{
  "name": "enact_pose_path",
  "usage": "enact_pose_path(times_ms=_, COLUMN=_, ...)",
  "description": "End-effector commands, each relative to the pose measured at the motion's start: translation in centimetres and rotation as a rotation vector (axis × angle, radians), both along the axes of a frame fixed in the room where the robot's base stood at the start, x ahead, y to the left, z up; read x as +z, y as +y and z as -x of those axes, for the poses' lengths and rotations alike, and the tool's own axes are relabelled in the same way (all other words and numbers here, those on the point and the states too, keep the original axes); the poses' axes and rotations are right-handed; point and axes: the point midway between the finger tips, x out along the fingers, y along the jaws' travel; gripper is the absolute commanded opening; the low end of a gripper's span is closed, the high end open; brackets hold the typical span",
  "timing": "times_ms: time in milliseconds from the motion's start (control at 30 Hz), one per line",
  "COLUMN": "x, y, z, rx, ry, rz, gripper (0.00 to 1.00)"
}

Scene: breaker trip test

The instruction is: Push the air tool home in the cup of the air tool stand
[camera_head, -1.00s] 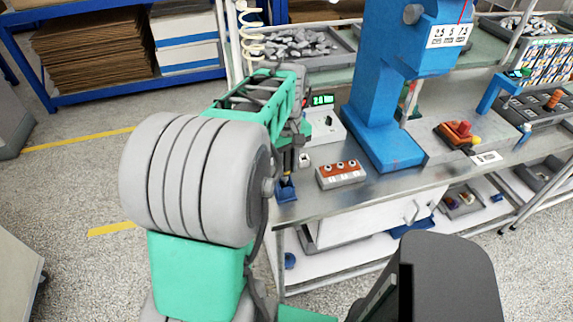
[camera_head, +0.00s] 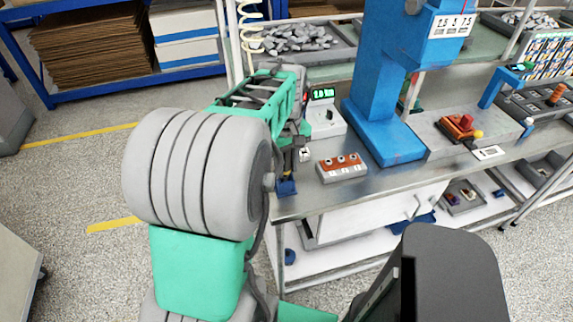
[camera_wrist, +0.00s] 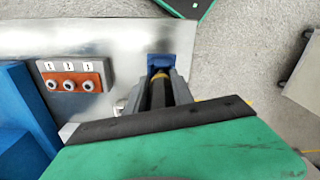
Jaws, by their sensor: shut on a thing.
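The blue air tool stand (camera_head: 286,187) is at the front left edge of the metal bench. It also shows at the top middle of the wrist view (camera_wrist: 160,59). The dark air tool with a yellow band (camera_wrist: 157,73) is between the fingers of my gripper (camera_wrist: 161,84), which is shut on it. In the wrist view the tool's front end overlaps the stand's cup. How deep it sits in the cup is hidden. In the head view my gripper (camera_head: 286,165) is just above the stand, with the tool small and roughly upright.
A box with an orange top and several round knobs (camera_head: 341,168) stands right of the stand. A white unit with a green display (camera_head: 324,115) and a blue press (camera_head: 377,115) stand behind. The bench edge and floor are close to the stand.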

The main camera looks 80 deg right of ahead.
Motion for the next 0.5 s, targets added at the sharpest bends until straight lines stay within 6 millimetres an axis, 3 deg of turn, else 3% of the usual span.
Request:
enact_pose_path(times_ms=367, x=-0.99, y=-0.02, z=0.0, rx=0.0, ry=-0.001, rz=0.001, gripper=0.0)
enact_pose_path(times_ms=400, x=-0.94, y=-0.02, z=0.01, rx=0.0, ry=0.0, rz=0.001, gripper=0.3)
enact_pose_path(times_ms=500, x=-0.9, y=-0.02, z=0.0, rx=0.0, ry=0.0, rz=0.001, gripper=0.38)
